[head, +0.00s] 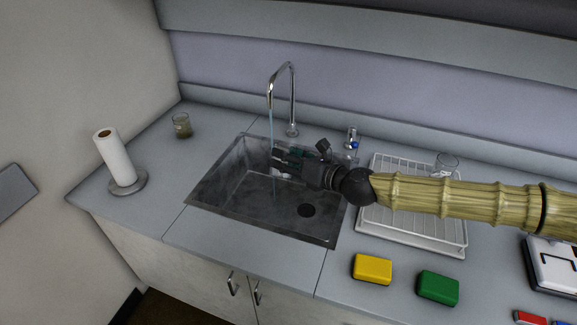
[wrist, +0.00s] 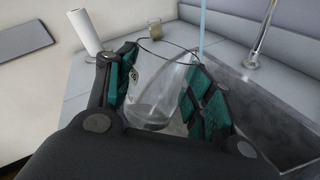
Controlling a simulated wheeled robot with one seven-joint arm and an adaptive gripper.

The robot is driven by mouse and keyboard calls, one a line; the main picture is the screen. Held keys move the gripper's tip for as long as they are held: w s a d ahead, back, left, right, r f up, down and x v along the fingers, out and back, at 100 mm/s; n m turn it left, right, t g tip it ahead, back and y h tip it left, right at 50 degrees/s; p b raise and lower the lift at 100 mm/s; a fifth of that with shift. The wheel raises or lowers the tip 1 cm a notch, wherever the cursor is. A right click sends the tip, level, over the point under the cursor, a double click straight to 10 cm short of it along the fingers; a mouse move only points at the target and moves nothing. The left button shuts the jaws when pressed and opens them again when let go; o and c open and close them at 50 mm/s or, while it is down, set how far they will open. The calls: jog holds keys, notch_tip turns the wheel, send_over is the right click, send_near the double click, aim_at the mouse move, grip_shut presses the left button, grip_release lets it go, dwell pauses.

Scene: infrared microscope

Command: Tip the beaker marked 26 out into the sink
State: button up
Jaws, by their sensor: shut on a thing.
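My gripper (head: 281,158) is over the sink (head: 229,190), near the running water. In the wrist view my gripper (wrist: 160,88) is shut on a clear glass beaker (wrist: 158,88), with one teal-padded finger on each side. The beaker's rim faces away from my wrist. A dark mark (wrist: 137,73) shows at its left side, but I cannot read the number. I cannot tell how much liquid is in it. In the head view the held beaker is hard to make out. A thin stream falls from the tall faucet (head: 292,100) into the sink; the stream (wrist: 202,30) also passes beyond the beaker.
Another beaker (head: 181,128) with murky brownish contents stands on the left counter, near a paper towel roll (head: 115,160). A white drying rack (head: 405,240) with a glass (head: 446,163) lies right of the sink. Yellow (head: 372,269) and green (head: 438,288) blocks sit in front.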

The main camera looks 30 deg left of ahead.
jog(key=n+y+b, duration=0.1)
jog(key=n+b, duration=0.1)
jog(key=b, duration=0.2)
jog(key=shift+s+n+t, duration=0.1)
jog(key=shift+n+t, duration=0.3)
jog(key=shift+s+d+r+n+y+b, duration=0.1)
jog(key=shift+r+n+y+b, duration=0.3)
jog(key=shift+b, duration=0.65)
jog(key=shift+n, duration=0.4)
